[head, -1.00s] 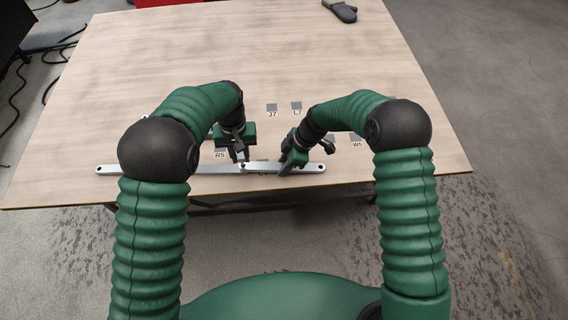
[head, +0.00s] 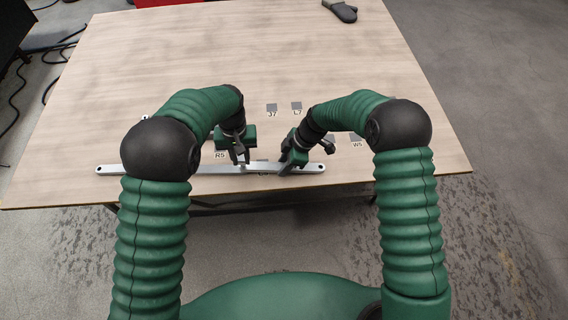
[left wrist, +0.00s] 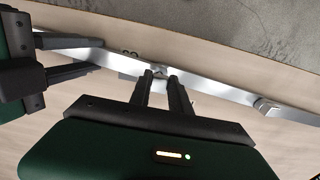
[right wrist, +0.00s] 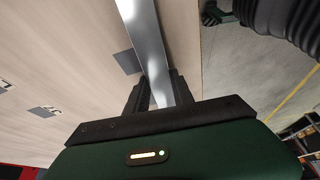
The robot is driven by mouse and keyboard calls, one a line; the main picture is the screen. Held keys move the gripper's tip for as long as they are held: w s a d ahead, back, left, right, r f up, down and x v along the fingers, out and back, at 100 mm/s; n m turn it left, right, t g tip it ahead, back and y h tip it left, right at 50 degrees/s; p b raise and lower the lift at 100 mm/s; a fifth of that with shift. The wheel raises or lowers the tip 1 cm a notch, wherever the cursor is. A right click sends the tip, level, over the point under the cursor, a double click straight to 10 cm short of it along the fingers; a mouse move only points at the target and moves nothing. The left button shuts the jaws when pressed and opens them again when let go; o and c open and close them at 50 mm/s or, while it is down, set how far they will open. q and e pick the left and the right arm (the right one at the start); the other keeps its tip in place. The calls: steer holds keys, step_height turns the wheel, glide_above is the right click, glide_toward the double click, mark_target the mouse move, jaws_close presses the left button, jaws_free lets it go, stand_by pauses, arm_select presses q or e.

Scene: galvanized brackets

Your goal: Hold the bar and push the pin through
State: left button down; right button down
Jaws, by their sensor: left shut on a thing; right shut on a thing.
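A long silver bar (head: 120,170) lies along the near edge of the table, and a shorter silver bar (head: 315,167) overlaps its right end. My right gripper (head: 287,167) is shut on the shorter bar, which runs between its fingers in the right wrist view (right wrist: 157,70). My left gripper (head: 241,160) is shut at the overlap. In the left wrist view its fingertips (left wrist: 164,74) point at a small metal pin (left wrist: 160,68) at the joint. The fingers mostly hide the pin, so I cannot tell how deep it sits.
Several grey squares with labels, such as J7 (head: 272,107), L7 (head: 296,105) and W5 (head: 356,137), lie behind the bars. A dark glove-like object (head: 341,10) lies at the far edge. The middle of the table (head: 190,60) is clear.

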arm_select(q)
steer(key=shift+f, duration=1.1)
stand_by(0.6)
steer(key=c, duration=1.1)
jaws_free()
steer(key=shift+c, duration=0.2)
steer(key=shift+r, duration=3)
arm_select(e)
steer(key=c, duration=1)
jaws_free()
